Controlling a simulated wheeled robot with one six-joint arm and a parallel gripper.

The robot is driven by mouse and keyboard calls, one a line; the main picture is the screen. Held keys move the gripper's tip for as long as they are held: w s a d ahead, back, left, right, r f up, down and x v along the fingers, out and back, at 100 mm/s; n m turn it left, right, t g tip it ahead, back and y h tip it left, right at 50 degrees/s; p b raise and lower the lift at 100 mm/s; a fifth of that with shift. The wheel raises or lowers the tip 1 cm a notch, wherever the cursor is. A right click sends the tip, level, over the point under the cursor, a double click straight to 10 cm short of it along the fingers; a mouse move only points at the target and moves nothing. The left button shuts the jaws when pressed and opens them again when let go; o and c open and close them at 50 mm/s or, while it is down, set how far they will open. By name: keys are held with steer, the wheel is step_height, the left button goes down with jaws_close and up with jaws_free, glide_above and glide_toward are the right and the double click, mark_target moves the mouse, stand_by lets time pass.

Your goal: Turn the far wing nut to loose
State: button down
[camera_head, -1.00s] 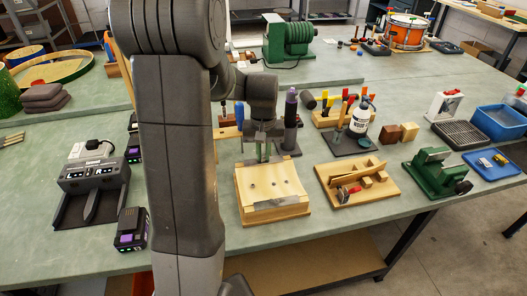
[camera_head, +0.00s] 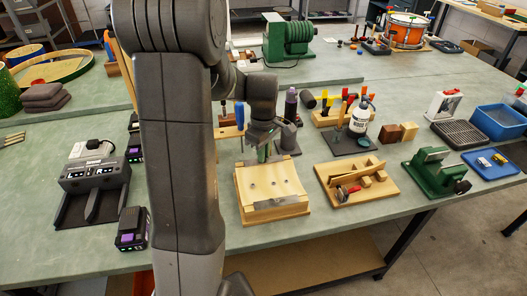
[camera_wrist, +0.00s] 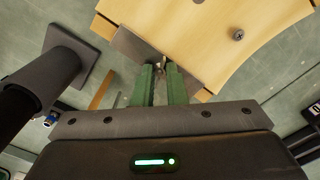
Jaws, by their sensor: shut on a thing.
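A pale wooden jig with a curved top (camera_head: 270,182) stands on the bench in front of my arm. It fills the upper right of the wrist view (camera_wrist: 205,30). A metal plate (camera_wrist: 134,46) lies along its far edge. My gripper (camera_head: 262,155) points down over this far edge. In the wrist view its green fingers (camera_wrist: 161,72) are closed around the small far wing nut (camera_wrist: 161,66) at the plate. The fingers hide most of the nut, so its wing angle is unclear. Another metal plate (camera_head: 277,204) lies along the near edge.
A dark cylinder on a square base (camera_wrist: 70,55) stands close beside my gripper. A wooden tray with small parts (camera_head: 340,197) and a green vise (camera_head: 432,172) stand to the right. A charger with batteries (camera_head: 95,175) is on the left. Bare bench surrounds the jig.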

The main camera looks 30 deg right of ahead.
steer(key=n, duration=0.6)
steer(key=shift+r, duration=0.1)
steer(key=n, duration=0.6)
steer(key=shift+n, duration=0.3)
stand_by(0.3)
steer(key=c, duration=1.5)
jaws_free()
steer(key=shift+o, duration=0.2)
step_height(320, 180, up, 14)
steer(key=shift+f, duration=0.2)
